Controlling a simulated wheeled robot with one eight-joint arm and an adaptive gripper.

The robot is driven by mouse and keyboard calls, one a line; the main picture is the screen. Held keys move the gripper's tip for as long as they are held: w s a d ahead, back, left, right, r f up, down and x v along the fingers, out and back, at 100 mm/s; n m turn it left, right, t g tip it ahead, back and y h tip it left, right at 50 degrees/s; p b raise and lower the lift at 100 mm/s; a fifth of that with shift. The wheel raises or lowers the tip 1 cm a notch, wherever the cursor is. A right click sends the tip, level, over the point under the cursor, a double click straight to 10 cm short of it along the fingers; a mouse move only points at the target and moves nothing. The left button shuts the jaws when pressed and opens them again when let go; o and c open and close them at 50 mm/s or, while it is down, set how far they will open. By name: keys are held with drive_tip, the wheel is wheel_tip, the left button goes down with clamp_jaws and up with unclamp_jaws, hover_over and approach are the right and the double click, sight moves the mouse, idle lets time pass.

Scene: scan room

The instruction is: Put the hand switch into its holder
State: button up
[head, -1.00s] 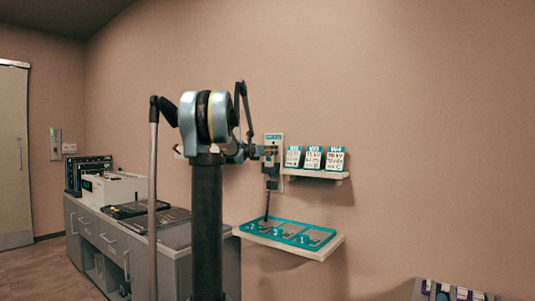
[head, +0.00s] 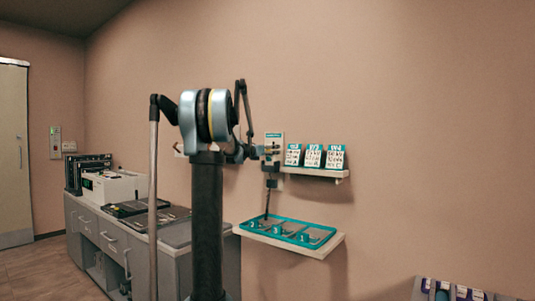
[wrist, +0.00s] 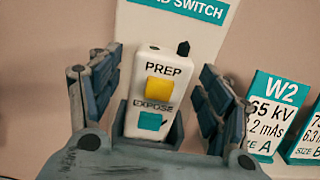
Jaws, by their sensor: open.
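The hand switch (wrist: 154,92) is white, with a yellow PREP button and a teal EXPOSE button. It stands upright against the wall between the fingers of my gripper (wrist: 150,92), which is open with a finger apart on each side. A dark grey holder (wrist: 120,121) appears around the lower part of the switch; how deep the switch sits is hidden. A HAND SWITCH sign (wrist: 190,18) is above it. In the head view my gripper (head: 268,152) is in front of the sign plate (head: 274,136), and the switch is too small to make out.
A small shelf (head: 318,173) with several teal-topped cards is just to the right. Below, a lower shelf (head: 322,251) holds a teal tray (head: 251,225) with numbered places. A dark cord (head: 267,203) hangs towards it. A counter (head: 110,234) stands to the left.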

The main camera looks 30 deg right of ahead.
drive_tip(key=shift+a, duration=0.1)
drive_tip(key=v, duration=1.2)
drive_tip(key=shift+w, duration=0.1)
